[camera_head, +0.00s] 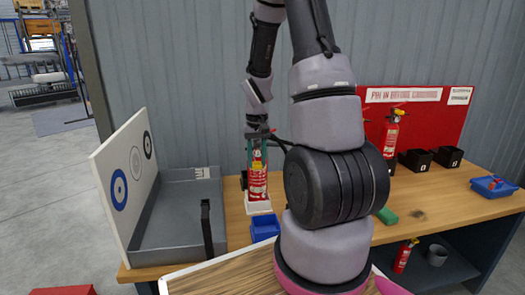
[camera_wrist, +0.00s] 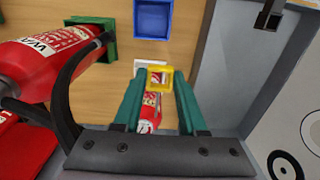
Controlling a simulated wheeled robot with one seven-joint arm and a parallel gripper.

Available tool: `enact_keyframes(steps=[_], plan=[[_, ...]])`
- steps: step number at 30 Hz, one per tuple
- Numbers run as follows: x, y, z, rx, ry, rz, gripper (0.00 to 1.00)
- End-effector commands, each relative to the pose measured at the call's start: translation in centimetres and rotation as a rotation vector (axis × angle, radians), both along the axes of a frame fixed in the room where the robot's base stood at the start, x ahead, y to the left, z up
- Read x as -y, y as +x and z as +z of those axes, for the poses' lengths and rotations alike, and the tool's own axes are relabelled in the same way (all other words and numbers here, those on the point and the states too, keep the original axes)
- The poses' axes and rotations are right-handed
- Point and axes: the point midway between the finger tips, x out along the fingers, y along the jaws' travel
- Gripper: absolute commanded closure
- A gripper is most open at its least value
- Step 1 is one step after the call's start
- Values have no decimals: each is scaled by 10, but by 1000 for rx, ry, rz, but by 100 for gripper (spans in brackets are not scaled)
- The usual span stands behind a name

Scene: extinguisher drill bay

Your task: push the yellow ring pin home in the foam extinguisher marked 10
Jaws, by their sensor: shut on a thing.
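My gripper (camera_head: 257,150) points down with its green fingers in front of a red extinguisher (camera_head: 257,185), which stands upright on a white base (camera_head: 259,208). In the wrist view the fingertips (camera_wrist: 160,78) are shut on the yellow ring pin (camera_wrist: 160,69), a squarish yellow loop. In the head view it is a small yellow patch (camera_head: 257,165) between the fingers. Part of the extinguisher (camera_wrist: 149,122) shows between the fingers in the wrist view. I cannot read a 10 on it, and I cannot tell how deep the pin sits.
A grey tray (camera_head: 175,235) with a black upright and a target board (camera_head: 125,175) stand on the left. Black boxes (camera_head: 447,156) stand on the right.

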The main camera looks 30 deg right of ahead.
Motion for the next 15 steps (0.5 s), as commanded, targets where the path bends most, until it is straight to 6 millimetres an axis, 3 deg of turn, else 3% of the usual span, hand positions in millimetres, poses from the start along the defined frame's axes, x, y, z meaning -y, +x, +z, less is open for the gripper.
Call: enact_keyframes(steps=[3, 6, 15], plan=[[9, -12, 26, 3, -6, -41, 100], [11, -18, 36, 0, -7, -58, 100], [14, -13, 38, -1, -9, -63, 100]])
